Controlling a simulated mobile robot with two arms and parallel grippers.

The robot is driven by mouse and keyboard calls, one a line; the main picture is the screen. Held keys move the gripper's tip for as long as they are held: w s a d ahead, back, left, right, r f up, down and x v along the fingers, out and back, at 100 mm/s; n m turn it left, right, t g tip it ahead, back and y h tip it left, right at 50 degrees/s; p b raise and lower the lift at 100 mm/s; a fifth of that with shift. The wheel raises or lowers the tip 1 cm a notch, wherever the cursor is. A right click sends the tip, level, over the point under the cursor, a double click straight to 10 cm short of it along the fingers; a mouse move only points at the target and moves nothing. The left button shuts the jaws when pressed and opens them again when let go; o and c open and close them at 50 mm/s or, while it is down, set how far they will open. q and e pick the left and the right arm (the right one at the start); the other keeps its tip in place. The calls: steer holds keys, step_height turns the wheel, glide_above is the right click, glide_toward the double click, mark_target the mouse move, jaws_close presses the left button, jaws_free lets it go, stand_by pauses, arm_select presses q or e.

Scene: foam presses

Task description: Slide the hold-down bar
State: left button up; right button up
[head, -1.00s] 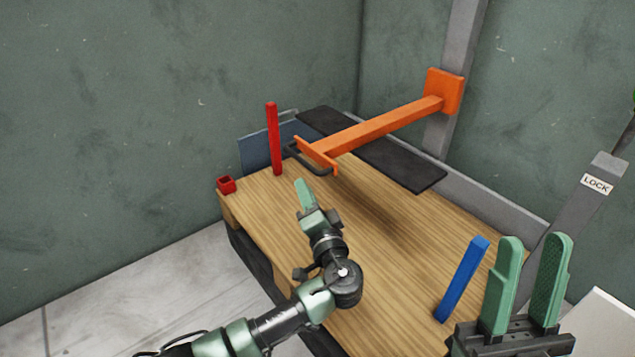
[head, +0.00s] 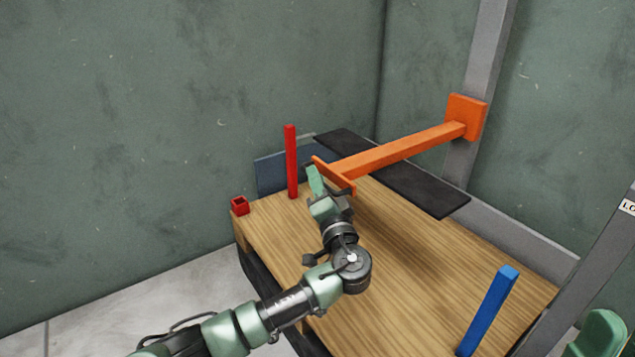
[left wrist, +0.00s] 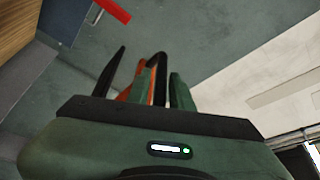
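The orange hold-down bar (head: 405,150) runs from a square orange plate on the grey post down to a short crosspiece above the wooden table. Its black handle is hidden behind my left gripper (head: 316,182) in the head view. In the left wrist view the black handle (left wrist: 159,68) shows as a bent loop, with one side between the two green fingers of my left gripper (left wrist: 164,90). The fingers look apart, with a gap beside the handle; contact is unclear. Only a green part of my right gripper (head: 600,335) shows at the lower right corner.
A red post (head: 291,162) stands just left of the bar's end, near a small red block (head: 240,206). A blue post (head: 488,312) stands at the table's front right. A black slab (head: 425,190) lies under the bar. The wooden table (head: 430,260) is otherwise clear.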

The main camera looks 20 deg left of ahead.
arm_select(q)
jaws_close()
stand_by(1.4)
